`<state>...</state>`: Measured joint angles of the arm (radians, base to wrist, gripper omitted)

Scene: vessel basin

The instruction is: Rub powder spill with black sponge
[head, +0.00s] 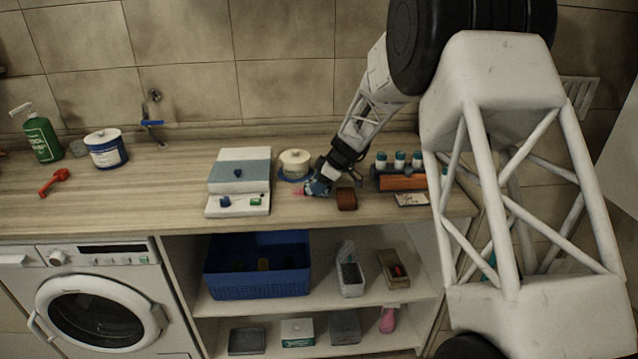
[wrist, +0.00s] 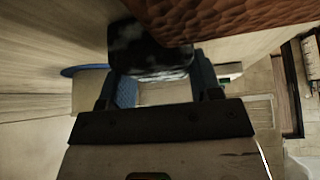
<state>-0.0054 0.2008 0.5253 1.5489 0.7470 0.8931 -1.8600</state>
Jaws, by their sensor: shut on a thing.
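My gripper (head: 317,187) is low over the wooden counter, between a round white pot and a brown block. In the wrist view its two blue-padded fingers (wrist: 163,84) are shut on the black sponge (wrist: 155,50). The sponge is a dark block with whitish patches on its face. In the head view the gripper hides the sponge. I cannot tell whether the sponge touches the counter. I cannot make out the powder spill in either view. A small pink patch (head: 299,192) shows beside the fingertips; I cannot tell what it is.
The brown block (head: 346,199) is just right of the gripper; a textured brown surface (wrist: 230,18) fills the wrist view's top. The white pot (head: 294,163) and a scale-like box (head: 240,182) are left. A rack with several bottles (head: 400,180) is right. The counter's front edge is close.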

